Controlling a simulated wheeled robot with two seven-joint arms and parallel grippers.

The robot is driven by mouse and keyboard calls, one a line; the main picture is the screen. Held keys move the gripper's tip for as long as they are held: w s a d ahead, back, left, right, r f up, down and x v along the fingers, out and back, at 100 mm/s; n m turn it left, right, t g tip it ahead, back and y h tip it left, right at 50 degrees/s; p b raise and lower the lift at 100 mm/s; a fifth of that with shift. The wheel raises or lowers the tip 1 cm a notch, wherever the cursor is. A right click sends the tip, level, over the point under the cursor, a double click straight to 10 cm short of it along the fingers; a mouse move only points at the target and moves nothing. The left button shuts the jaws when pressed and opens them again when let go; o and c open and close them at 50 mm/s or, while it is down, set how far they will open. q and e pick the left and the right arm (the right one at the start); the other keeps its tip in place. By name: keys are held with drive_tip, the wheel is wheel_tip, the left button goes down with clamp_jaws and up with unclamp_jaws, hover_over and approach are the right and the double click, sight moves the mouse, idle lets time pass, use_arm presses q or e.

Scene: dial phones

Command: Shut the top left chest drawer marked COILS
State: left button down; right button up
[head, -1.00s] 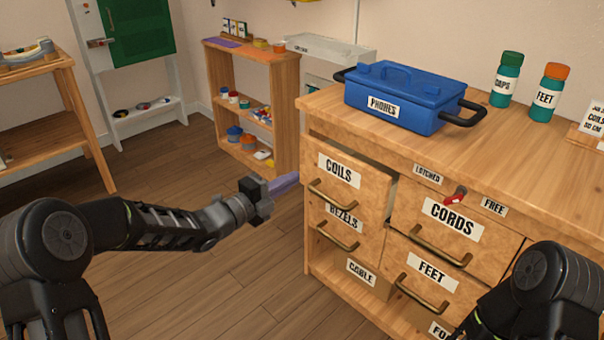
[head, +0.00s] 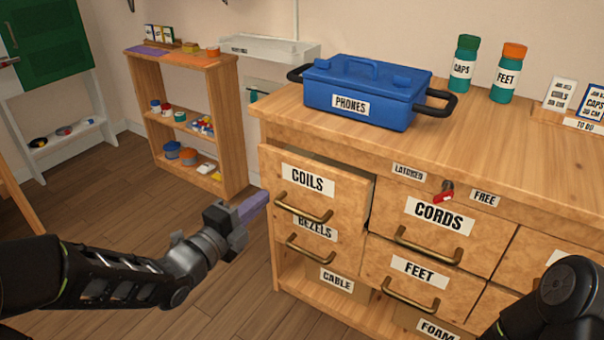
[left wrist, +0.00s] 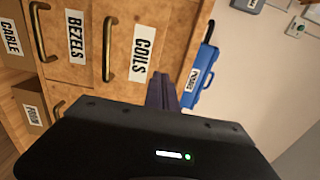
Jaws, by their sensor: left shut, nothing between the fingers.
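The COILS drawer (head: 308,190) is the top left one of the wooden chest (head: 480,130) and stands partly pulled out, its front ahead of the CORDS drawer (head: 436,217). Its brass handle (head: 303,209) runs along the lower part of its front. The drawer front also shows in the left wrist view (left wrist: 146,26). My left gripper (head: 256,207), with purple fingers, is shut and empty, just left of the drawer front in the head view. I cannot tell whether it touches. In the left wrist view the fingers (left wrist: 163,92) point toward the drawer front. My right gripper is out of view.
A blue PHONES case (head: 365,92) and CAPS and FEET bottles (head: 508,75) stand on the chest top. A red latch (head: 444,195) sits between LATCHED and FREE labels. A small shelf (head: 190,120) stands at the back left. Floor before the chest is clear.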

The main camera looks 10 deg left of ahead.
use_arm(q)
drive_tip(key=shift+w+f, duration=0.1)
drive_tip(key=shift+f, duration=0.15)
drive_tip(key=shift+a, duration=0.1)
drive_tip(key=b, duration=0.3)
approach(303, 163)
drive_tip(key=x, duration=0.5)
drive_tip(key=shift+w+f, duration=0.15)
drive_tip(key=shift+x, duration=0.8)
